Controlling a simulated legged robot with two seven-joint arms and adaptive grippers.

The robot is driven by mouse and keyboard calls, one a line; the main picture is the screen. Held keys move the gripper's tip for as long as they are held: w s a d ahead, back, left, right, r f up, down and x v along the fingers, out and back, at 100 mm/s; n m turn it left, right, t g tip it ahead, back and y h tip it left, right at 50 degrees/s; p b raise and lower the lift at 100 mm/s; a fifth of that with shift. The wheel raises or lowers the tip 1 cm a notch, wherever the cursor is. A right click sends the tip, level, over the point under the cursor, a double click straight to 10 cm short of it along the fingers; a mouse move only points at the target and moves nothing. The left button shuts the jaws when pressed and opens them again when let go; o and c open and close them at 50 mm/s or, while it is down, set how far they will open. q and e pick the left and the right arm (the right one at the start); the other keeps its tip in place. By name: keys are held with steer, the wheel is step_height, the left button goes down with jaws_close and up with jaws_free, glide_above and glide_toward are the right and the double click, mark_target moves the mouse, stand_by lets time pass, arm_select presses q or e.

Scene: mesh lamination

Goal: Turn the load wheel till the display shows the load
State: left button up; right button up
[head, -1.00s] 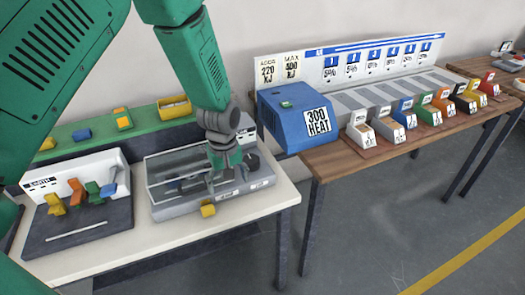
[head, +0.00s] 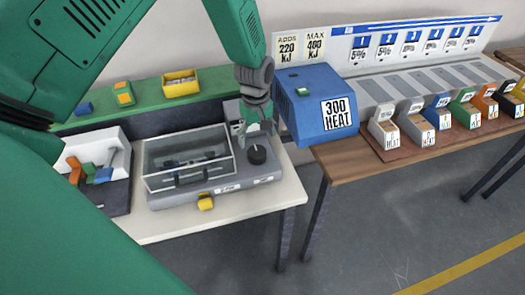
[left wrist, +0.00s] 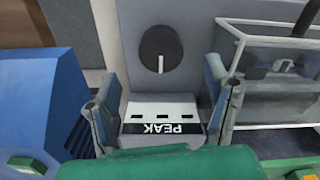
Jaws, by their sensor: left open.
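The load wheel is a black round knob (head: 257,155) on the right end of the grey machine (head: 225,188). In the left wrist view the wheel (left wrist: 160,48) shows a white pointer line, pointing down in that picture. The display (left wrist: 160,122) is a white panel with dark dashes and the word PEAK. My left gripper (left wrist: 165,100) is open and empty. Its fingers frame the display, with the wheel beyond the fingertips and apart from them. In the head view the left gripper (head: 240,130) hangs behind the wheel. My right gripper is not in view.
A clear-walled box (head: 187,155) stands on the machine beside the wheel. A blue heater box (head: 315,104) is close on the right. A yellow part (head: 205,201) sits at the machine's front edge. A green shelf (head: 145,98) with a yellow bin (head: 181,85) runs behind.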

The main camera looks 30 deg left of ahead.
mark_target(263, 153)
arm_select(q)
steer(key=a+f, duration=0.2)
steer(key=f, duration=0.1)
steer(key=a+f, duration=0.1)
steer(key=f, duration=0.1)
steer(key=shift+w, duration=0.25)
step_height(263, 153, down, 2)
steer(key=shift+d+f, duration=0.1)
steer(key=d, duration=0.4)
steer(key=shift+d+p, duration=0.3)
steer(key=a, duration=0.2)
steer(key=a+f, duration=0.1)
steer(key=a, duration=0.1)
steer(key=shift+s, duration=0.15)
steer(key=c, duration=1.2)
steer(key=shift+o, duration=0.2)
steer(key=shift+d+r, duration=0.2)
steer(key=shift+d, duration=0.8)
steer(key=shift+a, duration=0.25)
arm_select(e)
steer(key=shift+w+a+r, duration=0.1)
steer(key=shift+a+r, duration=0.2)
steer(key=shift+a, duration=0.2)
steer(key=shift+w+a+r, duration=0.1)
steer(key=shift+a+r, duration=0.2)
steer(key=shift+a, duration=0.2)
